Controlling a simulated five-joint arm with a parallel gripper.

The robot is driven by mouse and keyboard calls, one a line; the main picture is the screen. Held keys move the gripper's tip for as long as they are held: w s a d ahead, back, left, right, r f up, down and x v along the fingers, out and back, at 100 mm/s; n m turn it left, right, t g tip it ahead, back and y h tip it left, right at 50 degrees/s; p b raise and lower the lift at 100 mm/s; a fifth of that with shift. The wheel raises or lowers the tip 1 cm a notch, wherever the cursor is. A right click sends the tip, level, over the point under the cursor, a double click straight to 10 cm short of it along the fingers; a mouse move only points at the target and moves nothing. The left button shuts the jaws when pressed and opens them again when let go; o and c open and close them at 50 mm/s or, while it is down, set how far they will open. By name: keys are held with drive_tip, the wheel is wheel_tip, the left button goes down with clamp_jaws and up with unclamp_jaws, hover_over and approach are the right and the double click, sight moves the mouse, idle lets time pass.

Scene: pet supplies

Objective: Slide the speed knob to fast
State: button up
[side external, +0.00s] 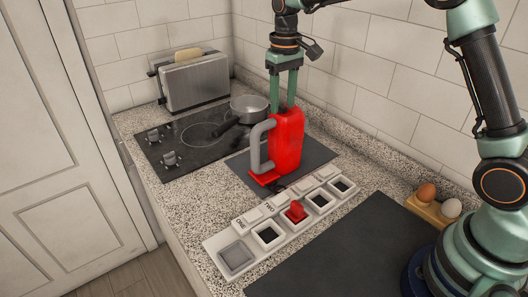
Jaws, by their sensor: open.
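Behind the strip a red jug-shaped body (287,143) with a grey handle stands upright on a dark mat. My gripper (283,104) points down at the top of this red body, away from the knob. Its fingers are apart; the red body partly hides the fingertips, and I cannot tell whether they touch it.
A black cooktop (185,155) with a grey pot (248,108) is at the back left, with a toaster (195,82) behind. Eggs sit in a wooden holder (432,214) at right. A dark mat (345,255) lies clear in front. A tiled wall runs behind.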

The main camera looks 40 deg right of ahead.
drive_tip(key=shift+f, duration=0.15)
clamp_jaws()
idle(1.4)
